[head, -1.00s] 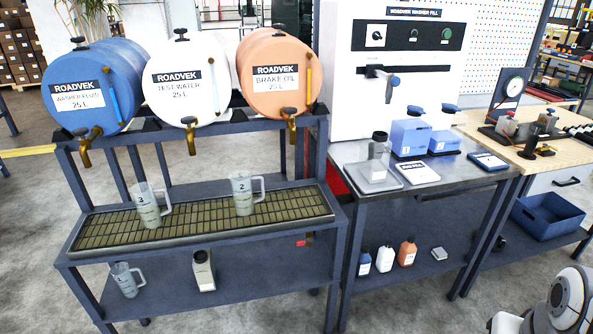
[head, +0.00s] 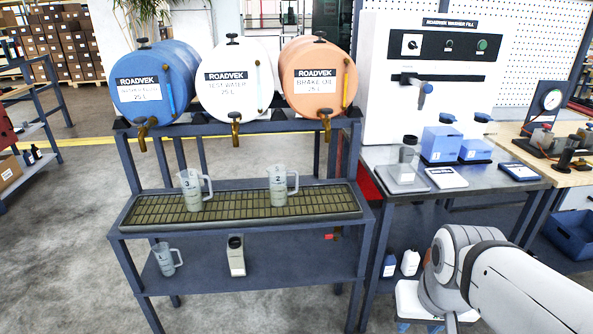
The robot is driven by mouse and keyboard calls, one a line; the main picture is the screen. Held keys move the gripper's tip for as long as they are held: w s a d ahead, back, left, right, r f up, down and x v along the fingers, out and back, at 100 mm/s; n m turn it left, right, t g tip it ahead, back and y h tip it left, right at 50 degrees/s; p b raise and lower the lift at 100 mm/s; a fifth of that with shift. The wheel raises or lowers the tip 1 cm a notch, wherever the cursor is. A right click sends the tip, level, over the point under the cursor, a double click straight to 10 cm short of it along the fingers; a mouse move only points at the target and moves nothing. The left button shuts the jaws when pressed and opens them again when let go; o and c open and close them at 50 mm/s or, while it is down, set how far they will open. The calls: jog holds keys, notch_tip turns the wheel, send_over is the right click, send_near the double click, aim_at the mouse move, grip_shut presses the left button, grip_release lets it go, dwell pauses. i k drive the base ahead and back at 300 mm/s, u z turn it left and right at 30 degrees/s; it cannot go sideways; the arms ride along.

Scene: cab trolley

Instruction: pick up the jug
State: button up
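Three clear measuring jugs with handles on their right side show in the head view. Jug 3 (head: 192,190) stands upright on the left part of the drip grate. Jug 2 (head: 277,186) stands upright on the same grate, to its right. A third jug (head: 166,260) stands on the lower shelf at the left; I cannot read a number on it. All stand apart from my arm, whose links show at the lower right. My gripper is not in view, so I cannot see whether it is open or shut.
Blue (head: 155,85), white (head: 232,80) and orange (head: 316,78) drums with brass taps lie above the grate (head: 240,210). The steel bench (head: 372,157) adjoins at right. Floor at left is clear.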

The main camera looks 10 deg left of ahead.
aim_at(283, 185)
jog(key=z, duration=0.05)
jog(key=i, duration=1)
jog(key=u, duration=0.05)
